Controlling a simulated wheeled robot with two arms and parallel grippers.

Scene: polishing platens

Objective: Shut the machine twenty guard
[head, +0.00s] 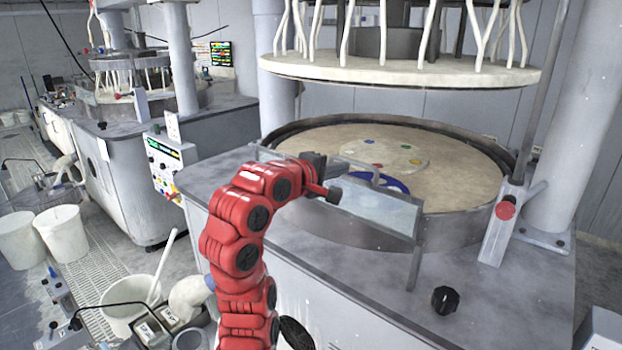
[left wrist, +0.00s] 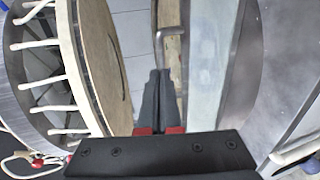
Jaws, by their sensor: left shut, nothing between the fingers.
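The guard (head: 390,213) is a clear panel in a grey metal frame at the front rim of the large round platen (head: 460,170). In the left wrist view the panel (left wrist: 208,60) is a pale strip just right of the fingers, with a bent metal rod (left wrist: 168,45) beyond the fingertips. My left gripper (head: 333,195) is at the panel's upper edge in the head view and hides part of it. Its fingers (left wrist: 158,78) are together and hold nothing. I cannot tell whether they touch the guard. My right gripper is in neither view.
An upper plate (head: 400,70) with white hoses hangs above the platen. A control panel (head: 165,155) stands at the left. White buckets (head: 62,232) stand on the floor.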

